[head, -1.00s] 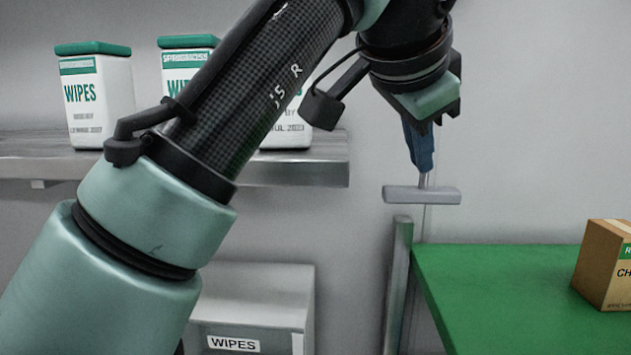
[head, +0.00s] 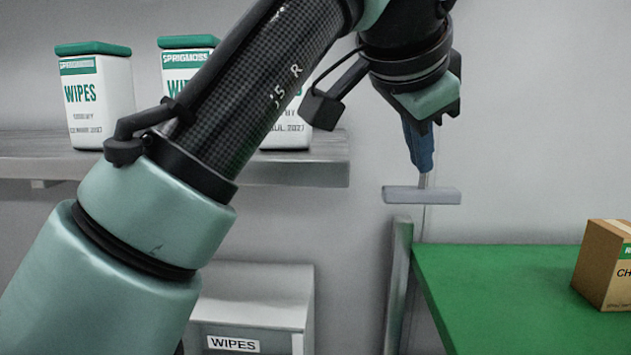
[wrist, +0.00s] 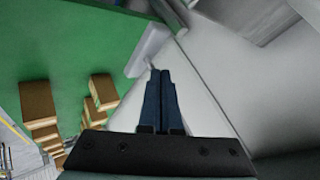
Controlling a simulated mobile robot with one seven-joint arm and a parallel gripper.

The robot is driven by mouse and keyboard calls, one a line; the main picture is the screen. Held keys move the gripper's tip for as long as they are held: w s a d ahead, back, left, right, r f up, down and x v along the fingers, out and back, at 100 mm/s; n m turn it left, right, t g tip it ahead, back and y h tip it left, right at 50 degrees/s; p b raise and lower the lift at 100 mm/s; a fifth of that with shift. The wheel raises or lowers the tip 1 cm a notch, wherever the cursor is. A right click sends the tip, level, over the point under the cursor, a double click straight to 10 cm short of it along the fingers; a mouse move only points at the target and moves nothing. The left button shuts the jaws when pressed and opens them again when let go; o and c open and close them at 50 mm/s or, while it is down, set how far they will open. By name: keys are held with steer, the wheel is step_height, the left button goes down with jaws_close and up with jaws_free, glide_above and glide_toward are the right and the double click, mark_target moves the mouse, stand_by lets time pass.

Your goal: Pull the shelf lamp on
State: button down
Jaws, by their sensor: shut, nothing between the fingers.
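A pale grey bar (head: 422,195) with a short thin stem on top is just below my fingertips in the head view. The bar also shows in the wrist view (wrist: 148,50), beyond the fingertips. My gripper (head: 423,170) points down with its blue fingers together; in the wrist view the gripper (wrist: 161,72) is shut with nothing between the fingers. The stem's top is close to the fingertips; I cannot tell whether they touch. No lamp body or lit lamp is recognisable in these views.
A grey shelf (head: 300,172) with white wipes tubs (head: 100,100) is at left, partly behind my arm. A grey box labelled WIPES (head: 260,290) stands below. A green tabletop (head: 510,290) with a carton (head: 605,265) is at right. Several cartons (wrist: 38,97) show in the wrist view.

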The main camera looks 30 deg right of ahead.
mark_target(416, 191)
steer(key=shift+f, duration=0.1)
steer(key=shift+f, duration=0.4)
steer(key=shift+f+b, duration=0.75)
steer(key=shift+f, duration=0.25)
stand_by(1.1)
steer(key=shift+r, duration=0.15)
steer(key=shift+r+p, duration=1.35)
steer(key=shift+p, duration=0.15)
step_height(416, 191, up, 6)
stand_by(0.4)
